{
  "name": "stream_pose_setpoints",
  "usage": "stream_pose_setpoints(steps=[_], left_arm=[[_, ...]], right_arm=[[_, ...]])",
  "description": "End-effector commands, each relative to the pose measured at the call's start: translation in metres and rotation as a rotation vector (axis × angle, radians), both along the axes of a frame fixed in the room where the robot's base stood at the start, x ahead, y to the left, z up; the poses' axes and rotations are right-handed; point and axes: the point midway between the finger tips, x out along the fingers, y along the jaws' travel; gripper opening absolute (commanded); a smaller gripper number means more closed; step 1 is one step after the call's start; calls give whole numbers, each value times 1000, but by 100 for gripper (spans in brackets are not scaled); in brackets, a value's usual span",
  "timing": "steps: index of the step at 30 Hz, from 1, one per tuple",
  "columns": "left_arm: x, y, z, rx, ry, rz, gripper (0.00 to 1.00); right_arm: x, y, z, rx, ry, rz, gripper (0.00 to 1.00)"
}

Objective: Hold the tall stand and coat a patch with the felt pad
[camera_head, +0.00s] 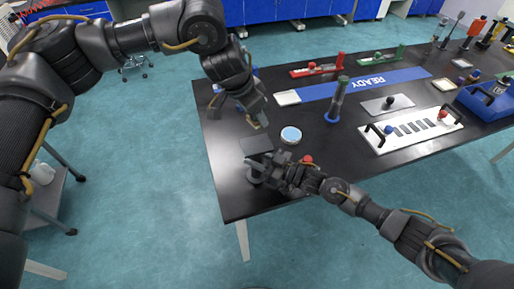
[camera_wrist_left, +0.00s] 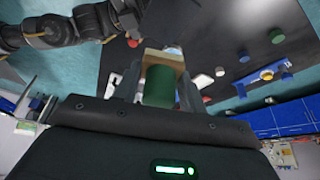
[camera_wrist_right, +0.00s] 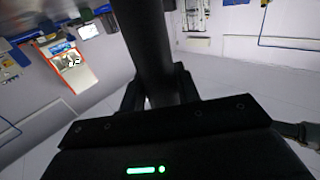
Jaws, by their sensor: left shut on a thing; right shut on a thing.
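My left gripper (camera_head: 258,117) is shut on the felt pad, whose green handle (camera_wrist_left: 160,86) and tan block (camera_wrist_left: 165,58) show between the fingers in the left wrist view. In the head view it hangs in the air just behind and above a dark grey square plate (camera_head: 256,145), which seems to be the top of the tall stand. My right gripper (camera_head: 266,170) is shut on the stand's dark post, low at the table's left front; the post (camera_wrist_right: 148,50) runs between the fingers in the right wrist view. The fingers partly hide the post. I cannot tell whether any coating is on the plate.
A round white dish with blue contents (camera_head: 291,135) lies just right of the plate. A green-topped tool (camera_head: 338,98) stands farther right. A white panel with dark patches (camera_head: 412,130) and a blue crate (camera_head: 487,103) fill the right side. The table's left edge is close.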

Motion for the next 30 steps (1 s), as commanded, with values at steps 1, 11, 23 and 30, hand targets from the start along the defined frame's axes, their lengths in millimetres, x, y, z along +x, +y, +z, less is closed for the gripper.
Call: stream_pose_setpoints(steps=[1,11,23,30], left_arm=[[0,0,0,0,0,0,23],[0,0,0,0,0,0,23],[7,29,-11,-2,3,-156,23],[-2,37,-11,-3,2,-540,23]], right_arm=[[0,0,0,0,0,0,4],[0,0,0,0,0,0,4],[0,0,0,0,0,0,4],[0,0,0,0,0,0,4]])
